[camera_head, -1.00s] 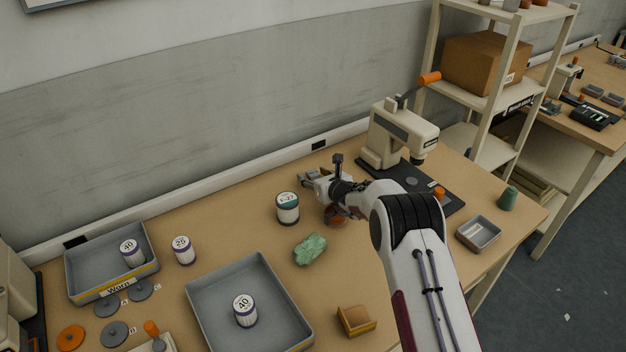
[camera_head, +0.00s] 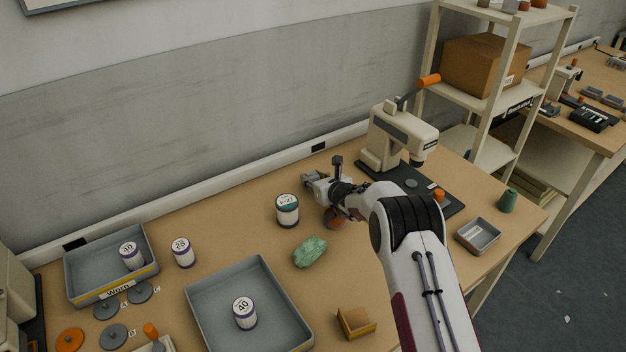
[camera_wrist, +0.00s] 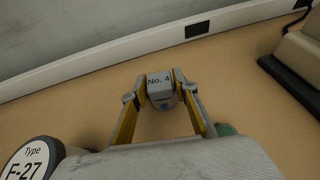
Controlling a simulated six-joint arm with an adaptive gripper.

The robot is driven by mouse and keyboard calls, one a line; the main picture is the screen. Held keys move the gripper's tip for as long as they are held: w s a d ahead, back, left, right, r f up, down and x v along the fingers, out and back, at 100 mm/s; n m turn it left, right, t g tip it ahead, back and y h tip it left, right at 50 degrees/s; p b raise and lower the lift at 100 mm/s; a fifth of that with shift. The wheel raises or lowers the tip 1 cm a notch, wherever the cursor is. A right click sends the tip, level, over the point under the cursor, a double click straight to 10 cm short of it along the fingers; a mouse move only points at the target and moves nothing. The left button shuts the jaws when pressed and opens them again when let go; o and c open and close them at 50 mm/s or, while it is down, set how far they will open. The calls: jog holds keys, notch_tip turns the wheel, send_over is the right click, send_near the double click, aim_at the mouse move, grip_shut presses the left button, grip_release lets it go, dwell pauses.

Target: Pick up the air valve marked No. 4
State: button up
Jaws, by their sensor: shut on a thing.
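The air valve marked No. 4 (camera_wrist: 160,86) is a small grey piece with dark lettering, seen between my fingertips in the wrist view. My gripper (camera_wrist: 160,88) is shut on it, one finger against each side. In the head view my gripper (camera_head: 312,180) is over the back of the table, left of the press, and the valve is too small there to make out clearly. In the wrist view bare table shows around the valve; I cannot tell whether it touches the table.
A canister marked F-27 (camera_head: 287,211) stands just left of my gripper, and the press (camera_head: 395,140) stands to its right. The wall ledge (camera_head: 230,178) runs behind.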

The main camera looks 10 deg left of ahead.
aim_at(313, 176)
jog(key=shift+r, duration=5)
